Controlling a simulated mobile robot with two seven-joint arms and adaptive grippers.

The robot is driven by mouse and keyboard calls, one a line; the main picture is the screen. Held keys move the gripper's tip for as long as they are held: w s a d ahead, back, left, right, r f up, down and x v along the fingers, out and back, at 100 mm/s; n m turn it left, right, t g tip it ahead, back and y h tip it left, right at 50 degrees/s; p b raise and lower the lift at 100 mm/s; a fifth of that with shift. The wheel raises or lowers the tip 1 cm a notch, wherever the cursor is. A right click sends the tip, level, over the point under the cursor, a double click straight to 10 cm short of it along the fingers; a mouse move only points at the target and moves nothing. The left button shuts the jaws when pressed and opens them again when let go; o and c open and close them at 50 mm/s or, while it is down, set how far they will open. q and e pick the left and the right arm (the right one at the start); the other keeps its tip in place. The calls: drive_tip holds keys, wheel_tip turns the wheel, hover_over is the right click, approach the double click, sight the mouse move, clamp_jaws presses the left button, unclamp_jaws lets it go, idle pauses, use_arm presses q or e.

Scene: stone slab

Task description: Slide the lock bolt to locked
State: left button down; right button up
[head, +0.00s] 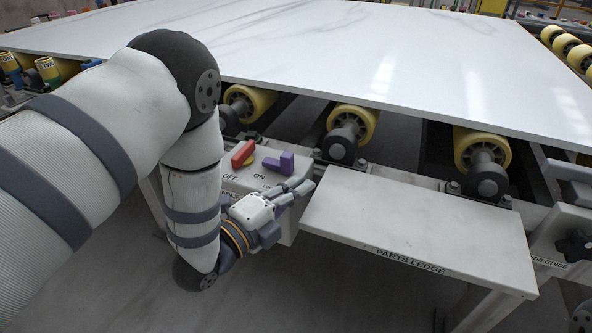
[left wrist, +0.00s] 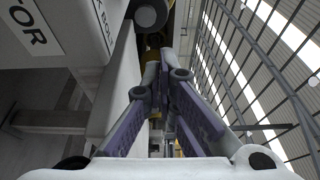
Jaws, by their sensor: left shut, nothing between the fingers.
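A purple L-shaped piece (head: 279,163), which looks like the lock bolt, sits on top of the light control box (head: 240,178), beside the word ON. Lettering by it is partly hidden by my left gripper. A red handle (head: 243,153) is left of it, above the word OFF. My left gripper (head: 304,185) is shut and empty, just in front of the purple piece, its fingers pointing right. A gap from the purple piece seems to show, but contact is hard to judge. In the left wrist view, the fingers (left wrist: 166,72) converge beside the box's lettered face (left wrist: 75,25). My right gripper is out of view.
A white parts ledge (head: 420,225) juts out right of the box, close to my fingertips. A large marble slab (head: 380,60) lies on yellow rollers (head: 348,120) behind. A side guide with a dark knob (head: 575,245) is at far right. Floor is clear in front.

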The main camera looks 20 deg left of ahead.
sight(281, 162)
use_arm(q)
drive_tip(key=w, duration=0.2)
drive_tip(key=w+a, duration=0.1)
drive_tip(key=w, duration=0.2)
drive_tip(key=shift+a, duration=0.6)
drive_tip(key=shift+s, duration=0.1)
drive_tip(key=shift+a, duration=2.3)
